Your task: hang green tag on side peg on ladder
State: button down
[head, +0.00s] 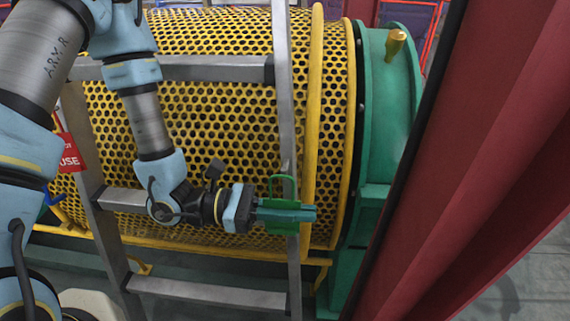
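My gripper (300,213) is in front of the right rail of the grey ladder (283,80), its teal fingers pointing right. It is shut on the green tag (284,229). The tag's body shows above and below the fingers, and its green loop (283,178) stands upright above them. A small grey stub, seemingly the side peg (286,166), shows on the right rail close to the top of the loop. I cannot tell whether the loop is around the peg or only in front of it.
A red tag (70,152) with white lettering hangs by the ladder's left rail. A yellow perforated guard (215,120) lies behind the ladder, with a green housing (385,110) to its right. A large dark red beam (480,180) fills the right side.

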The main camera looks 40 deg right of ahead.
dwell(0.4)
jog(key=w+d+p, duration=0.2)
jog(key=w+d, duration=0.1)
jog(key=shift+d+f, duration=0.2)
dwell(0.8)
jog(key=shift+w+d+r+p, duration=0.1)
jog(key=shift+p, duration=0.35)
dwell(0.4)
jog(key=shift+f, duration=0.3)
dwell(0.6)
